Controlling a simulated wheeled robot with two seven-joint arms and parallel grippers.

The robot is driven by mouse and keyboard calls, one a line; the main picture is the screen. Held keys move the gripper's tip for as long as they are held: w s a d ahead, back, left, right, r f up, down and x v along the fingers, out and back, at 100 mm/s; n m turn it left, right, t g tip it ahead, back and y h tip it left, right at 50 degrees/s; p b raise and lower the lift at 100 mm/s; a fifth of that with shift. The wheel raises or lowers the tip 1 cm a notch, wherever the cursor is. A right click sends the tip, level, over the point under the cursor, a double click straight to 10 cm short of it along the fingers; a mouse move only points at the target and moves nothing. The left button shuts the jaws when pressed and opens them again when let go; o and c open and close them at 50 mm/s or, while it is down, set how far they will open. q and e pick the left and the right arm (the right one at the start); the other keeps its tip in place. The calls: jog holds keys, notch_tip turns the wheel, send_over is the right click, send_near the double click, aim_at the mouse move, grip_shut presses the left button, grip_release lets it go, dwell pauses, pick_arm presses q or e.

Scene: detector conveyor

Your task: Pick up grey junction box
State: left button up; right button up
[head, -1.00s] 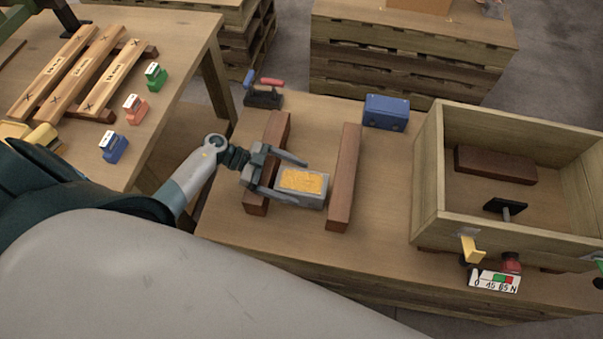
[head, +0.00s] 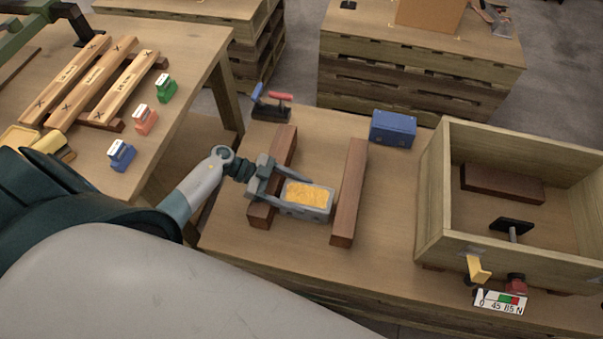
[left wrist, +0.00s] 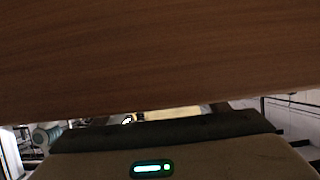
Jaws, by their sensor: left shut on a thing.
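The grey junction box (head: 306,212) has an open top with a yellow-orange inside and sits between two reddish-brown wooden bars in the head view. My left gripper (head: 306,197) comes in from the left over the left bar (head: 285,148). Its two fingers are closed on the box's far and near sides. I cannot tell whether the box is clear of the table beneath it. In the left wrist view a brown wooden surface fills the upper half, and the box does not show clearly. My right gripper is not in view.
The right bar (head: 349,190) stands beside the box. A blue box (head: 393,129) is behind it. A wooden crate (head: 434,222) with a brown block (head: 501,184) stands at the right. A small holder with red and blue handles (head: 271,105) is at the back left. Another table (head: 187,60) is at the left.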

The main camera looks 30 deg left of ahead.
pick_arm(q)
notch_tip(320, 180, up, 10)
dwell(0.7)
jog(key=shift+w+r, duration=0.1)
jog(key=shift+r, duration=0.1)
dwell(0.6)
jog(key=w+d+r+n+t+y, duration=0.1)
jog(key=r+n+t, duration=0.1)
jog(key=r, duration=0.9)
jog(key=w+d+r+n+t+y, duration=0.1)
jog(key=w+d+r+n+t, duration=0.1)
jog(key=r, duration=1)
jog(key=shift+w+d+t, duration=0.15)
jog(key=shift+d+t, duration=0.05)
jog(key=shift+t, duration=0.1)
jog(key=shift+w, duration=0.15)
